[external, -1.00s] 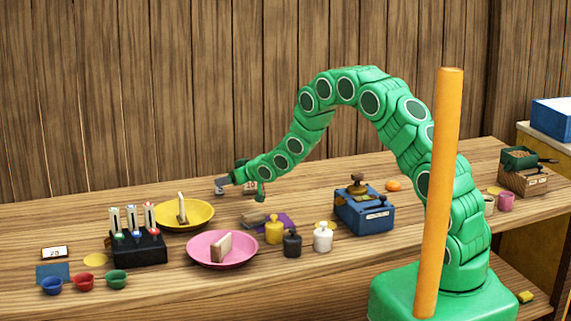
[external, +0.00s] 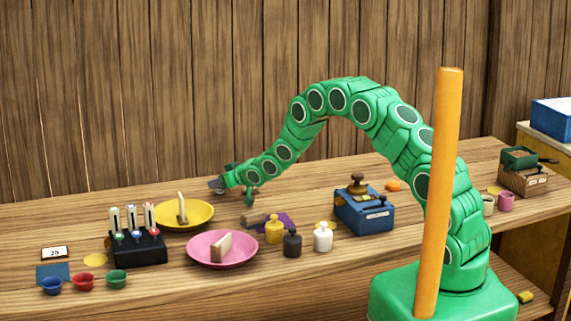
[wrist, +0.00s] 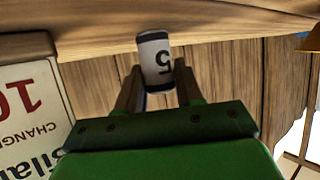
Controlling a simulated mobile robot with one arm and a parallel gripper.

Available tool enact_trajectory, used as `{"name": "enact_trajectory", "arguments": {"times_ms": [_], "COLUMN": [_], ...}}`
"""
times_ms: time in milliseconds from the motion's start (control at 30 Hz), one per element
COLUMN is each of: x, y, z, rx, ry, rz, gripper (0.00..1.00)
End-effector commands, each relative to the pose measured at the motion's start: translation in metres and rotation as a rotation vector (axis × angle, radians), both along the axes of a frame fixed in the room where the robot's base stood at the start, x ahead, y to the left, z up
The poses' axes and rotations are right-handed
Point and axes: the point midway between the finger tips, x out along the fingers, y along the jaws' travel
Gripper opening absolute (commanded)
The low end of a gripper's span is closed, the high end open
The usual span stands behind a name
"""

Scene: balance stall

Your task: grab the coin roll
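The coin roll (wrist: 157,62) is a pale cylinder with dark bands and a "5" on it. In the wrist view it sits between the two fingers of my gripper (wrist: 158,80), its far end by the wooden tabletop. The fingers lie close along both sides, but whether they press on it is unclear. In the external view my gripper (external: 217,184) is low over the back of the counter, left of the blue box. The roll cannot be made out clearly there.
A "10 CHANGE" sign (wrist: 25,105) stands close to the fingers in the wrist view. The counter's back left is clear.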

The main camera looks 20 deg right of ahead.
Motion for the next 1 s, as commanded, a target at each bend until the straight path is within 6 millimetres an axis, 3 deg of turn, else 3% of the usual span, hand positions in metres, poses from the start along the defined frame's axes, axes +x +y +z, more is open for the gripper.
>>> {"name": "enact_trajectory", "arguments": {"times_ms": [33, 200, 233, 567, 833, 1000], "x": [0.000, 0.000, 0.000, 0.000, 0.000, -0.015], "y": [0.000, 0.000, 0.000, 0.000, 0.000, -0.006], "z": [0.000, 0.000, 0.000, 0.003, 0.036, 0.051], "rx": [0.000, 0.000, 0.000, 0.000, 0.000, -0.001], "ry": [0.000, 0.000, 0.000, 0.000, -0.004, -0.001], "rz": [0.000, 0.000, 0.000, 0.000, 0.000, 0.000], "gripper": [0.27, 0.01, 0.00, 0.00, 0.00, 0.00]}}
